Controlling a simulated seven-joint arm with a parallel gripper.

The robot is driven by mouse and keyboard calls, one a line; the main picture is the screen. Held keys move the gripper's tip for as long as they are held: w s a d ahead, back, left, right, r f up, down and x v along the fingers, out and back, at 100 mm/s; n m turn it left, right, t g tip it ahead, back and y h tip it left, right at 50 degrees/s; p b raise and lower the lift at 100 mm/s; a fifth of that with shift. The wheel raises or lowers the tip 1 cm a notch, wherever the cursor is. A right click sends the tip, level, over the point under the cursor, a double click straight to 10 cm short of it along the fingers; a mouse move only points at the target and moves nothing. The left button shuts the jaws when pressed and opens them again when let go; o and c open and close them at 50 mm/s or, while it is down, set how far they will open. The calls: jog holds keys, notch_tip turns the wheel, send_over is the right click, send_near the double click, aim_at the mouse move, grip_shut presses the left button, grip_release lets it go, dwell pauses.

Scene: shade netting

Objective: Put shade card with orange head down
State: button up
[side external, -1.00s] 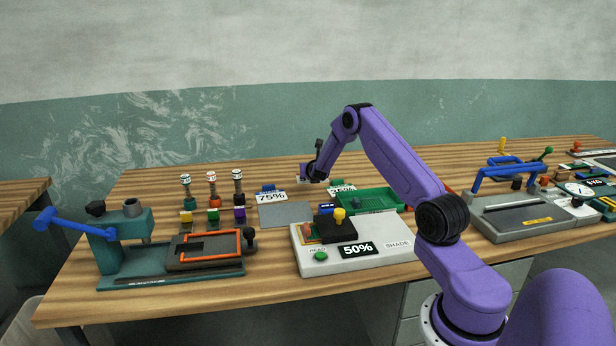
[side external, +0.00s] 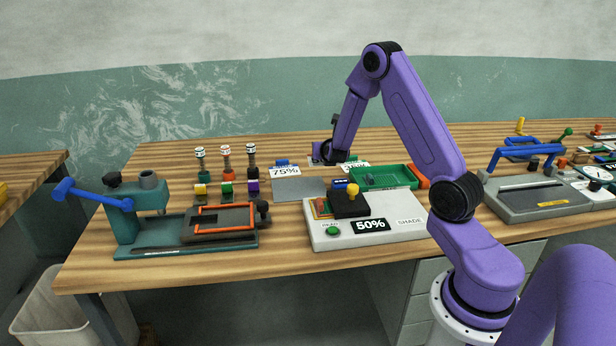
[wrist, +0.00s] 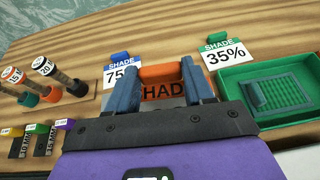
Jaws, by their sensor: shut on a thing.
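The shade card with the orange head (wrist: 161,74) is between my gripper's two blue fingers in the wrist view. My gripper (wrist: 161,88) is shut on it. Part of the word SHADE shows below the head; the card's lower part is hidden by the gripper. In the side view my gripper (side external: 328,157) is low at the back of the bench, between two other shade cards, and the held card cannot be made out there. Whether the card touches the bench is not clear.
A blue-headed 75% card (side external: 285,171) is to the left, and a green-headed 35% card (wrist: 225,55) to the right. A grey plate (side external: 299,189), green tray (side external: 385,178) and 50% shade box (side external: 390,229) are in front.

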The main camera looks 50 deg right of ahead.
jog(key=shift+n, duration=0.3)
jog(key=a, duration=0.3)
jog(key=s+a, duration=0.1)
jog(key=a, duration=0.2)
jog(key=s+a, duration=0.1)
jog(key=a, duration=0.2)
jog(key=shift+a+r, duration=0.2)
jog(key=shift+w+a, duration=0.1)
jog(key=shift+a, duration=0.1)
send_over(290, 186)
jog(key=f, duration=0.9)
jog(key=shift+s+a+f, duration=0.15)
jog(key=shift+s+a, duration=0.05)
jog(key=shift+w+f, duration=0.15)
jog(key=shift+f, duration=0.1)
jog(key=shift+w+d+f, duration=0.1)
jog(key=shift+f, duration=1.45)
jog(key=shift+f, duration=0.15)
jog(key=o, duration=1)
